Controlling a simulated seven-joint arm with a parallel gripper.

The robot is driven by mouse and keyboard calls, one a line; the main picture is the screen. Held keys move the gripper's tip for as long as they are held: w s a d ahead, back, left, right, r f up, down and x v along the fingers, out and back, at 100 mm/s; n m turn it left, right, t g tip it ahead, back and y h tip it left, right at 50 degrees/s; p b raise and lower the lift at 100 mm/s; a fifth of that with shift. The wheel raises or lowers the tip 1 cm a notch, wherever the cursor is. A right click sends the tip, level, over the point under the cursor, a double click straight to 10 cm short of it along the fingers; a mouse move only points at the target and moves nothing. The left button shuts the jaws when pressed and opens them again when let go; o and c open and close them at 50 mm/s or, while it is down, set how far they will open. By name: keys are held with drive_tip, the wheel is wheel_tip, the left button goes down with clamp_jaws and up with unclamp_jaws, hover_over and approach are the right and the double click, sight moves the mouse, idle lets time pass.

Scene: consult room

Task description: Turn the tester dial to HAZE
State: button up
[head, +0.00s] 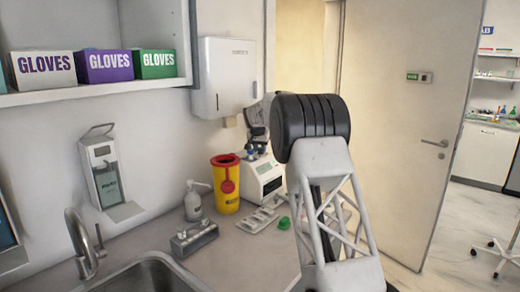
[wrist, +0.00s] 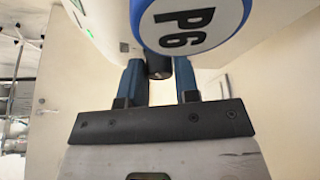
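In the wrist view my gripper (wrist: 160,78) has its two blue fingers apart, one on each side of a short dark round knob (wrist: 159,66). The knob sits under a pale housing and may be the tester dial. I cannot tell whether both fingers press on it. A white disc with a blue rim (wrist: 190,22), marked with large black characters like "P6", is close above the fingers. No HAZE marking is readable. In the head view my arm hides the gripper; a white device with a dark panel (head: 264,181) stands on the counter left of my arm.
A yellow sharps bin (head: 226,188), a pump bottle (head: 194,203), a grey metal block (head: 194,238) and a small green item (head: 284,223) are on the counter. A sink (head: 150,275) is at front left. A door (head: 405,130) stands behind my arm.

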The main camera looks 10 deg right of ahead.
drive_tip(key=shift+c, duration=0.6)
drive_tip(key=shift+n, duration=0.5)
drive_tip(key=n+y, duration=0.2)
drive_tip(key=n, duration=0.2)
drive_tip(key=shift+d+n+t, duration=0.1)
drive_tip(key=shift+n+t, duration=0.2)
drive_tip(key=shift+n, duration=0.1)
drive_tip(key=n+y, duration=0.1)
drive_tip(key=n, duration=0.2)
drive_tip(key=n+g+y, duration=0.1)
drive_tip(key=n, duration=0.2)
drive_tip(key=shift+y, duration=0.3)
drive_tip(key=o, duration=0.9)
drive_tip(key=shift+d+r, duration=0.1)
